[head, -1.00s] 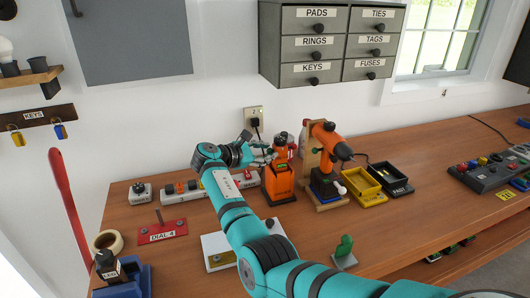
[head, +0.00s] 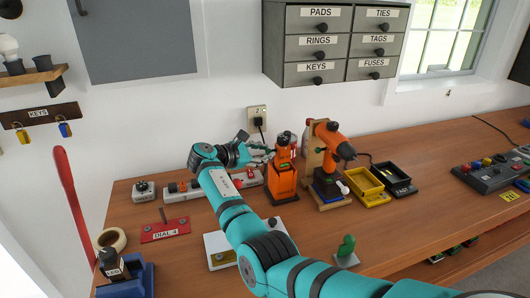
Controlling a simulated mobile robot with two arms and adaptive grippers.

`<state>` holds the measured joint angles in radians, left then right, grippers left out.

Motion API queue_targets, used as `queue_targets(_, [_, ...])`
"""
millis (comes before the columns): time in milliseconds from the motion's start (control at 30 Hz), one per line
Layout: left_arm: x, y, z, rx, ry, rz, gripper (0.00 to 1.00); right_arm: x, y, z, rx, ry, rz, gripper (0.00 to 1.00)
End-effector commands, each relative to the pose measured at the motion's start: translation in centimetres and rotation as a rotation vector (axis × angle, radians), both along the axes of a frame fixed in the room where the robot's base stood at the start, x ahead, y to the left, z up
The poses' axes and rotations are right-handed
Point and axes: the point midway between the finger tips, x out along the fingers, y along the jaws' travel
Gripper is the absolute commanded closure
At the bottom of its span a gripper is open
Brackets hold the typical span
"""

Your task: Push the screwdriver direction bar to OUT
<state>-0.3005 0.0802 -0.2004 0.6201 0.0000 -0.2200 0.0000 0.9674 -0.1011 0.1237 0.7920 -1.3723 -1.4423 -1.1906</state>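The orange screwdriver (head: 334,138) stands on a wooden stand on the workbench, its nose pointing right and down. Its direction bar is too small to make out. An orange device (head: 282,180) with a dark top stands just left of it. My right gripper (head: 268,153) is at the upper left of the orange device, close to its top and left of the screwdriver. Its fingers point right. They are small and overlap the device's top, so I cannot tell their opening or whether they touch it. My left gripper is not in view.
A yellow tray (head: 367,188) and a black tray (head: 396,181) sit right of the screwdriver. A power strip (head: 182,190) lies behind my arm. A green piece on a white base (head: 346,253) stands in front. The bench between it and the control box (head: 490,176) is mostly clear.

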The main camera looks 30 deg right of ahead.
Motion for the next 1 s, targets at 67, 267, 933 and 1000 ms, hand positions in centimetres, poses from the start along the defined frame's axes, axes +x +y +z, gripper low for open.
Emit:
queue_targets(67, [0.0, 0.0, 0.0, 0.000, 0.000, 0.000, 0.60, 0.0, 0.1, 0.0, 0.000, 0.000, 0.001, 0.67])
queue_targets(267, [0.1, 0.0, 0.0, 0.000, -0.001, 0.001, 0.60, 0.0, 0.0, 0.0, -0.001, 0.000, 0.001, 0.56])
queue_targets(933, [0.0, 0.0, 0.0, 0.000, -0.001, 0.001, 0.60, -1.4, 8.4, 2.8, 0.000, 0.000, 0.004, 0.56])
queue_targets(1000, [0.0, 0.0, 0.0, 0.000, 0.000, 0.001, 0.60, -1.6, 9.4, 3.2, 0.000, 0.000, 0.004, 0.56])
